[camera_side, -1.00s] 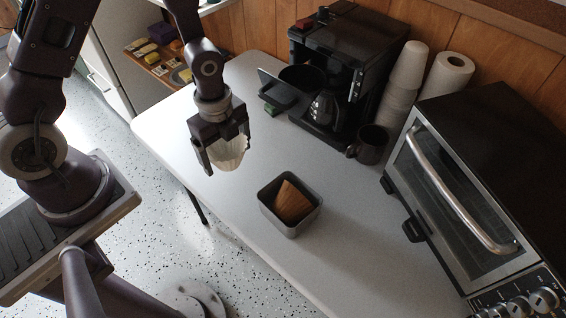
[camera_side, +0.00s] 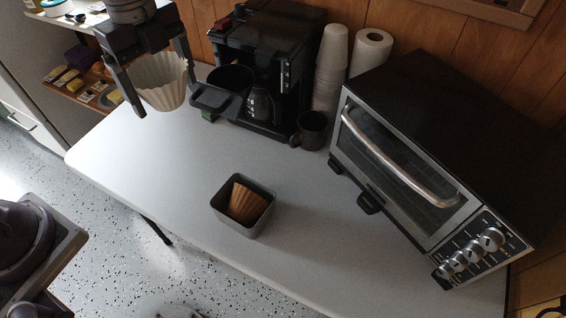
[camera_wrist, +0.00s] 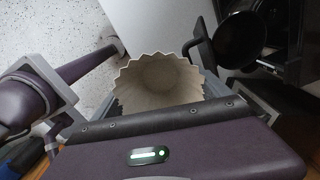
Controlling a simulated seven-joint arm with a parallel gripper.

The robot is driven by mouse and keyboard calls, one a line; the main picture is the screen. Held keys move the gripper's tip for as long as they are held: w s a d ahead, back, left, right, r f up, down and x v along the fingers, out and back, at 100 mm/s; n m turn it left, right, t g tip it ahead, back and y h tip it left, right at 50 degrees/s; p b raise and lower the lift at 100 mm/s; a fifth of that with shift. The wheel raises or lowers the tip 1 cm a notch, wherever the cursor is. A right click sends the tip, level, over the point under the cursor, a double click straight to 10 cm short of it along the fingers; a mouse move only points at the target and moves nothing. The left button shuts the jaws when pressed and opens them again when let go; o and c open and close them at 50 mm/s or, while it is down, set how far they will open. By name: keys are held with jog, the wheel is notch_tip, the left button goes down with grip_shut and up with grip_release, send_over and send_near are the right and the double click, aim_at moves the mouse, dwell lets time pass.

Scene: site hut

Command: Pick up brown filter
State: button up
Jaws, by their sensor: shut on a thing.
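The brown filter (camera_side: 246,204), a fluted paper cup, lies tilted inside a small grey square box (camera_side: 228,223) on the table. My gripper (camera_side: 163,96) is well away from it, at the upper left and above the table. It is shut on a white filter (camera_side: 162,82), held with its open mouth up. In the wrist view the white filter (camera_wrist: 160,82) shows its pleated rim and hollow inside between my fingers. The brown filter is not in the wrist view.
A black coffee maker (camera_side: 262,50) with its basket (camera_side: 217,98) swung out stands just right of my gripper. A dark mug (camera_side: 312,130), stacked cups (camera_side: 330,75), a paper roll (camera_side: 371,52) and a toaster oven (camera_side: 430,150) stand further right. The table (camera_side: 300,215) around the box is clear.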

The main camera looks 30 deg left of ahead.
jog(key=w+d+m, duration=0.3)
jog(key=w+d, duration=0.4)
jog(key=d, duration=0.1)
jog(key=m, duration=0.3)
send_over(283, 185)
jog(key=f, duration=0.1)
notch_tip(283, 185, down, 29)
jog(key=o, duration=0.6)
jog(key=shift+f, duration=0.1)
jog(key=shift+o, duration=1)
notch_tip(283, 185, up, 12)
jog(key=shift+r, duration=0.2)
